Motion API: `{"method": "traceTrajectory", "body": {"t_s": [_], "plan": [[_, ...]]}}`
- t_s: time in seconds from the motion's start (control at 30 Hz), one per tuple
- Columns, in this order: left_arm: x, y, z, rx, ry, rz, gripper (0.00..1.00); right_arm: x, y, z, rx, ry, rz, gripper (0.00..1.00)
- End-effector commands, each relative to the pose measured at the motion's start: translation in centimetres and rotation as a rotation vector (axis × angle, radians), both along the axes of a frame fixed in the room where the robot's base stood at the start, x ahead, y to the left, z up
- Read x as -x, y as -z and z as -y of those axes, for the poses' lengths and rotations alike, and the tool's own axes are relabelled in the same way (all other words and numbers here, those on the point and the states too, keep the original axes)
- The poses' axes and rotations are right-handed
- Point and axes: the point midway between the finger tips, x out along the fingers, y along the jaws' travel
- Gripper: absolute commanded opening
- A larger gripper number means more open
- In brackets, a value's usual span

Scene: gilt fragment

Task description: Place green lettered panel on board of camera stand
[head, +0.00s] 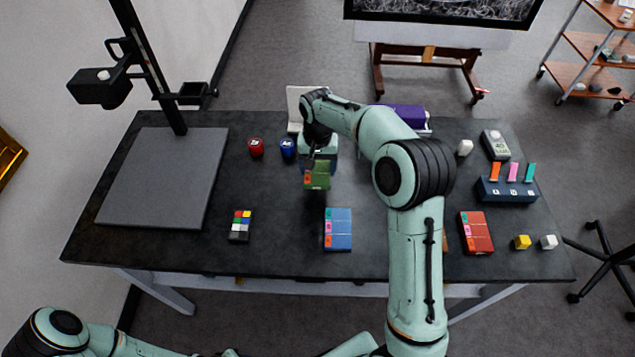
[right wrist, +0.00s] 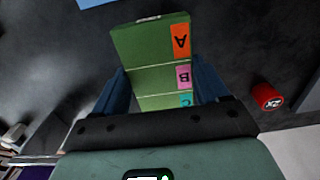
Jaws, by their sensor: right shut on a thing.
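The green lettered panel (head: 317,180) is in my right gripper (head: 321,158), held over the middle of the dark table. In the right wrist view the panel (right wrist: 150,52) sits between the two blue fingers, with orange, pink and teal labels A, B and C along one side. The camera stand (head: 152,60) is at the left, with its flat grey board (head: 160,180) on the table and bare. The panel is to the right of the board and apart from it. My left gripper is out of view; only part of the left arm shows at the bottom.
Red (head: 256,147) and blue (head: 288,148) cans stand between board and gripper. A colour checker (head: 240,225), a blue lettered panel (head: 338,229) and a red one (head: 476,232) lie nearer the front. A blue holder (head: 507,190) with coloured tabs is at the right.

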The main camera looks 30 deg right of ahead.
Motion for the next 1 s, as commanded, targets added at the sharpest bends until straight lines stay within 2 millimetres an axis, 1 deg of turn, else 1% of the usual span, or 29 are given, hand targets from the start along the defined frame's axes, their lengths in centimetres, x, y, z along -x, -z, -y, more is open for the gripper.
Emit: {"method": "traceTrajectory", "body": {"t_s": [0.03, 0.1, 0.37, 0.5, 0.6, 0.87, 0.97, 1.0], "plan": [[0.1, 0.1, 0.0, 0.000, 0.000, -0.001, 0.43, 0.1, 1.1, 0.0, -0.001, 0.000, -0.003, 0.41], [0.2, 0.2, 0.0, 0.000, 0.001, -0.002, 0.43, 0.0, 2.1, 0.0, -0.001, 0.000, -0.001, 0.41], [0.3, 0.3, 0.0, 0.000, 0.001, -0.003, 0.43, 0.0, 4.0, 0.0, 0.000, 0.001, 0.000, 0.41], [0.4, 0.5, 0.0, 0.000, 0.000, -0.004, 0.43, 0.0, 6.2, 0.0, -0.001, 0.001, -0.001, 0.41], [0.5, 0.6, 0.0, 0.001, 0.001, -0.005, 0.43, -0.1, 7.3, 0.0, 0.000, 0.001, 0.001, 0.41], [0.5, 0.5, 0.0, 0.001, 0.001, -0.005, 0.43, -0.1, 7.3, 0.0, -0.001, 0.001, 0.003, 0.41], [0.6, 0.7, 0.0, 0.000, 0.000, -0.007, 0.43, -0.1, 7.6, 0.0, 0.000, 0.000, 0.002, 0.41], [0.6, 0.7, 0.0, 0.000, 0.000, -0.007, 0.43, -0.1, 7.7, 0.0, 0.000, 0.000, 0.001, 0.77]]}}
